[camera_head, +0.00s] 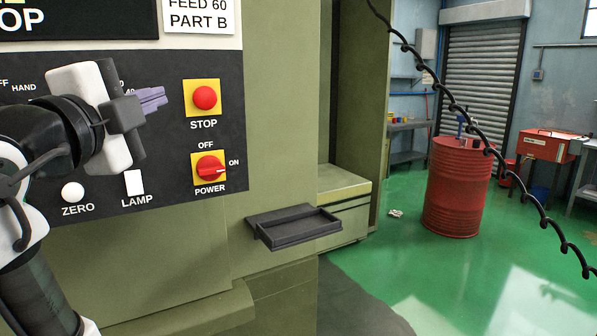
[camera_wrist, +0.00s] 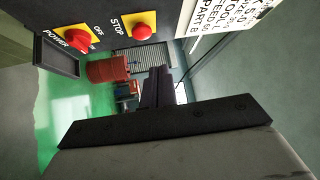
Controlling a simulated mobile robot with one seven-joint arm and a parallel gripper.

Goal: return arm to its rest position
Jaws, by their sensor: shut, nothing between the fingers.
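My gripper (camera_head: 152,99) is in the head view at the left, in front of the dark control panel (camera_head: 222,133). Its purple-grey fingers are together and point right, with nothing between them. The fingers also show in the wrist view (camera_wrist: 157,88), closed. The red STOP button (camera_head: 205,97) on its yellow plate is to the right of the fingertips, apart from them in the picture. My arm comes up from the lower left and covers part of the panel.
The red POWER switch (camera_head: 210,168), white ZERO button (camera_head: 73,192) and white lamp (camera_head: 134,182) are on the panel. A dark tray (camera_head: 294,229) juts out below it. A red drum (camera_head: 458,190) stands on open green floor at right. A coiled black cable (camera_head: 466,118) hangs across the right side.

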